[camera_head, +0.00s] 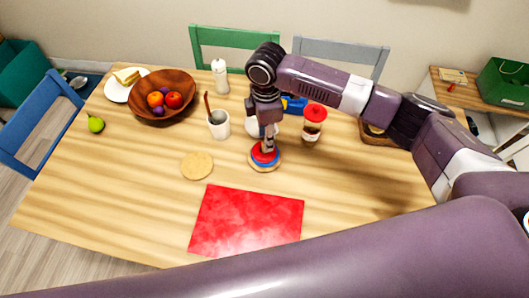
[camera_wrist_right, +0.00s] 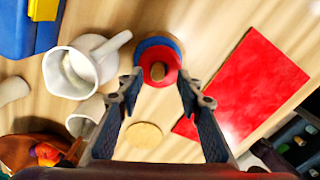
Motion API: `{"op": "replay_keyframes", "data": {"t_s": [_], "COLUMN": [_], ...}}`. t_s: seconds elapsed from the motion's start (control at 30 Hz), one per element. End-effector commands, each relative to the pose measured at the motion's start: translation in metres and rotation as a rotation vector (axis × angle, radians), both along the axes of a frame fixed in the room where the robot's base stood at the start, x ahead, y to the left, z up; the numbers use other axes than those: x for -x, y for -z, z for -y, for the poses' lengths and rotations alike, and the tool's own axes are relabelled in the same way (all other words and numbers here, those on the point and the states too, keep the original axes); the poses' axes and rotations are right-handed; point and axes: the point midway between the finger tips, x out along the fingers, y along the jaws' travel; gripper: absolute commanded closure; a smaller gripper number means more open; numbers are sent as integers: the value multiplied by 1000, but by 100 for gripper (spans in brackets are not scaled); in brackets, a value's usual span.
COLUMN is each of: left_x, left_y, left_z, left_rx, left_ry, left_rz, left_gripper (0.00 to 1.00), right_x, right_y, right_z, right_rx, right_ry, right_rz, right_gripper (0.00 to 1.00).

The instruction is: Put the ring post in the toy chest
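The ring post (camera_head: 264,158), with red and blue rings on a wooden peg, stands upright on the table under my right gripper (camera_head: 268,146). In the right wrist view the ring post (camera_wrist_right: 158,72) shows from above, between and just beyond the spread fingertips of my right gripper (camera_wrist_right: 160,92). I cannot tell if the fingers touch it. A green box (camera_head: 505,82) stands on the side table at the right; I cannot tell if it is the toy chest. My left gripper is not in view.
Near the ring post are a red mat (camera_head: 246,222), a round wooden coaster (camera_head: 197,166), a white mug (camera_head: 219,125) and a red-lidded jar (camera_head: 313,124). A blue and yellow object (camera_wrist_right: 30,25) lies behind. A fruit bowl (camera_head: 162,112) is at left. The table's left front is clear.

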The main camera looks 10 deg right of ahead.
Motion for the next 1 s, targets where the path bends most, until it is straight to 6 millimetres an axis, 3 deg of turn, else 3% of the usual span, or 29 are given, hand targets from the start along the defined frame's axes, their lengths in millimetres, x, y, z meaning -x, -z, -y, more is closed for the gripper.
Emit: {"op": "replay_keyframes", "data": {"t_s": [0.23, 0.53, 0.83, 1.0], "left_x": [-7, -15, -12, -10], "left_y": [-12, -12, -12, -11], "left_z": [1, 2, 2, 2], "left_rx": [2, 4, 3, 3], "left_ry": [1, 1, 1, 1], "left_rz": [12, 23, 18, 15], "left_gripper": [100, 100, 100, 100], "right_x": [-1, -1, -1, -1], "right_y": [33, 38, 38, 37], "right_z": [-2, -2, -2, -2], "right_rx": [0, 0, 0, 0], "right_ry": [0, -1, -1, -1], "right_rz": [-1, 0, 0, 0], "right_gripper": [66, 68, 100, 100]}}
